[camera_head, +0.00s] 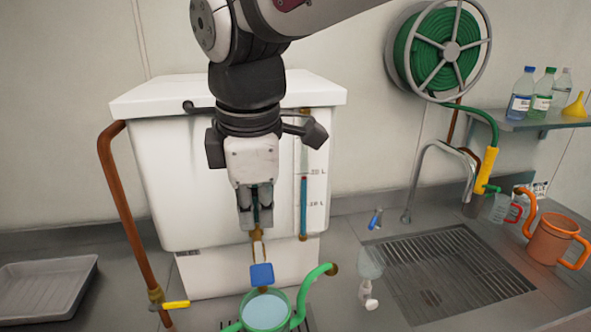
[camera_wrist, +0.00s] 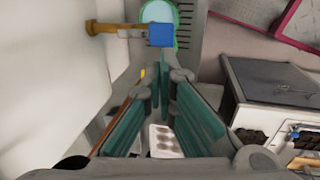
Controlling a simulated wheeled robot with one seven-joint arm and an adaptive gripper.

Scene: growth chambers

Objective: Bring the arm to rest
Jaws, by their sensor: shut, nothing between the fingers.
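My gripper (camera_head: 256,222) hangs pointing down in front of the white tank (camera_head: 222,150). Its fingers are shut with nothing between them. Just below the fingertips is the brass tap (camera_head: 257,240) of the tank with its blue handle (camera_head: 262,274). In the wrist view the closed fingertips (camera_wrist: 165,75) lie close to the blue handle (camera_wrist: 161,36) in the picture; whether they touch it I cannot tell. A green can (camera_head: 281,296) holding water stands under the tap, cut off by the lower picture edge.
A copper pipe (camera_head: 128,205) with a yellow-handled valve runs down the tank's left side. A grey tray (camera_head: 45,290) lies at left. At right are a sink grate (camera_head: 455,280), a curved faucet (camera_head: 410,190), an orange jug (camera_head: 552,240), a hose reel (camera_head: 440,48) and shelf bottles (camera_head: 521,95).

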